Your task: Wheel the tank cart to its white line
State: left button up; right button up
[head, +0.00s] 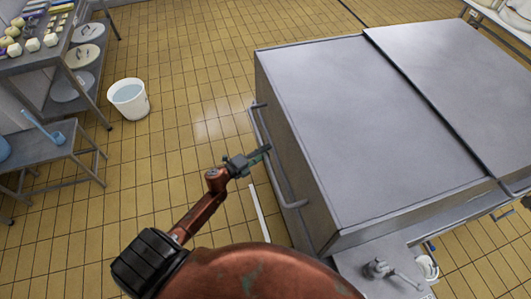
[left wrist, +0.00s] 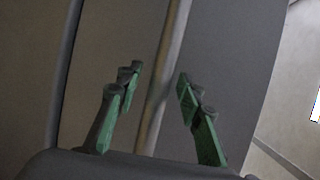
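The tank cart (head: 365,120) is a large grey steel box with a flat two-part lid, filling the right half of the head view. A push bar (head: 275,165) runs along its left side; the bar also shows upright in the left wrist view (left wrist: 164,80). My left gripper (head: 262,153) is at the bar. In the left wrist view its green fingers (left wrist: 160,95) stand apart, one on each side of the bar, with gaps showing. I cannot tell how deep the bar sits between them. A white line (head: 260,214) shows on the floor beside the cart. My right gripper is out of view.
A white bucket (head: 129,99) stands on the yellow tiles left of the cart. A metal rack (head: 84,62) with cheeses and lids and a low steel table (head: 52,155) line the left. A tap (head: 385,270) sits at the cart's near end. The floor between is clear.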

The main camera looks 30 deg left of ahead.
pick_arm(q)
jog(key=shift+w, duration=0.1)
jog(key=shift+c, duration=0.3)
grip_shut()
dwell(0.4)
